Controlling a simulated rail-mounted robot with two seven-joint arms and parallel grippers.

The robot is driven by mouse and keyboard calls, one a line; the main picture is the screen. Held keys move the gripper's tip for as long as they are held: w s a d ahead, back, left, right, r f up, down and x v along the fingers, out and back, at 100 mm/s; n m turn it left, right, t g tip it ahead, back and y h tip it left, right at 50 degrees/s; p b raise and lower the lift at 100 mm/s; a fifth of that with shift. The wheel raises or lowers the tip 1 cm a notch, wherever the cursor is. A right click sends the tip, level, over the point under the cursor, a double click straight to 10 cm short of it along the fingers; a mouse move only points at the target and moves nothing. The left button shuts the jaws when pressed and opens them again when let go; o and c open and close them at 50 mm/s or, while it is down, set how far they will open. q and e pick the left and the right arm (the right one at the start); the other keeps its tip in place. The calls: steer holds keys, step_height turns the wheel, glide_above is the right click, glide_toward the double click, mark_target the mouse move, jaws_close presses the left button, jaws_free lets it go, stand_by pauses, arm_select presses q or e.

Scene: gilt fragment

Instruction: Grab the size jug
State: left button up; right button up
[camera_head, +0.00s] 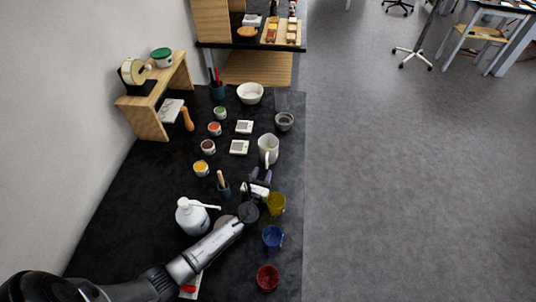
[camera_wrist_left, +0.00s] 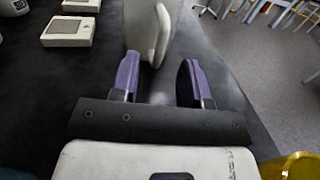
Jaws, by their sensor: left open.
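The size jug (camera_head: 266,144) is a pale, whitish jug standing upright near the right edge of the black table. Its handle faces my left gripper (camera_head: 260,177), which is just in front of it. In the left wrist view, the jug's body (camera_wrist_left: 144,22) is at the top, partly cut off by the frame. My left gripper (camera_wrist_left: 158,76) has two purple fingers spread apart. The handle's lower end appears at the gap between the fingertips; I cannot tell whether it touches either. My right gripper is not in view.
Yellow (camera_head: 277,204), blue (camera_head: 272,237) and red (camera_head: 267,278) cups line the table's right edge. A grey cup (camera_head: 284,121) and a white bowl (camera_head: 250,93) are beyond the jug. Two small white devices (camera_head: 239,147) lie to its left.

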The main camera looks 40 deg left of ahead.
mark_target(266, 165)
arm_select(q)
steer(key=b+x, duration=0.1)
steer(key=x, duration=0.4)
steer(key=shift+c, duration=0.3)
jaws_close()
